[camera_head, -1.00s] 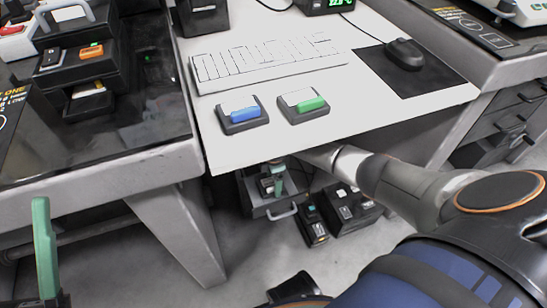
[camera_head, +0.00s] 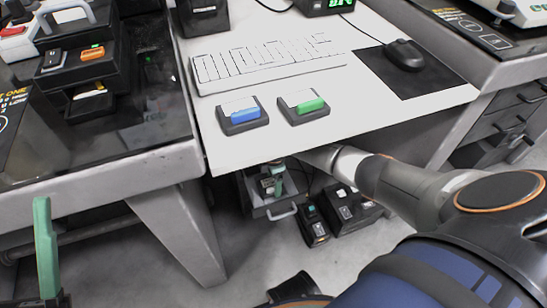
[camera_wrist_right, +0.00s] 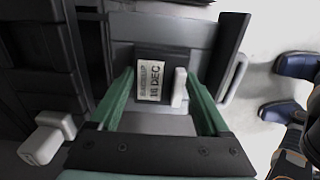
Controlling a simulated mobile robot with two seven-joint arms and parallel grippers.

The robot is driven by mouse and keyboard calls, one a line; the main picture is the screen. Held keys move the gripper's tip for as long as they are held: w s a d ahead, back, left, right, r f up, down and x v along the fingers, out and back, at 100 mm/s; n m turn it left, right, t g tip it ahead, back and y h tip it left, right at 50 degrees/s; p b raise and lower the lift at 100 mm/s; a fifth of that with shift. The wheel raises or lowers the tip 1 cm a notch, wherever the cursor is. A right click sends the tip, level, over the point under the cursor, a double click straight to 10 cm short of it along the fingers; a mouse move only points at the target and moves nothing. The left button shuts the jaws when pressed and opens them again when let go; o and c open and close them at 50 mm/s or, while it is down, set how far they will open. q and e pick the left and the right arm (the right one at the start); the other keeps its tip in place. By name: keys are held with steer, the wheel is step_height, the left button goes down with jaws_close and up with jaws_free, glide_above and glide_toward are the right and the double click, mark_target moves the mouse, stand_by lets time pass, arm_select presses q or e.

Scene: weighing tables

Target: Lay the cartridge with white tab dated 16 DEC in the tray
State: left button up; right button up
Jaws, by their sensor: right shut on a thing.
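The cartridge (camera_wrist_right: 150,80) carries a label reading 16 DEC and a white tab (camera_wrist_right: 180,87). It lies between the green fingers of my right gripper (camera_wrist_right: 160,78), which is shut on it. The grey tray (camera_wrist_right: 158,28) lies below it in the right wrist view; whether the cartridge touches its floor I cannot tell. In the head view my right gripper (camera_head: 275,182) is under the white table, over the tray with its handle (camera_head: 283,213). My left gripper (camera_head: 45,252) shows only a green finger at the left edge, so its opening is hidden.
Black cartridges with a blue tab (camera_head: 242,115) and a green tab (camera_head: 304,106) stand on the white table (camera_head: 350,125), near a keyboard (camera_head: 265,64) and mouse (camera_head: 405,53). Dark boxes (camera_head: 345,208) stand on the floor right of the tray. The table edge overhangs my right forearm.

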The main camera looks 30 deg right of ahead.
arm_select(q)
steer(key=shift+f, duration=0.25)
arm_select(e)
steer(key=shift+f, duration=0.4)
steer(key=o, duration=1.2)
arm_select(q)
steer(key=shift+r, duration=0.15)
arm_select(e)
steer(key=shift+o, duration=0.2)
steer(key=shift+r, duration=0.1)
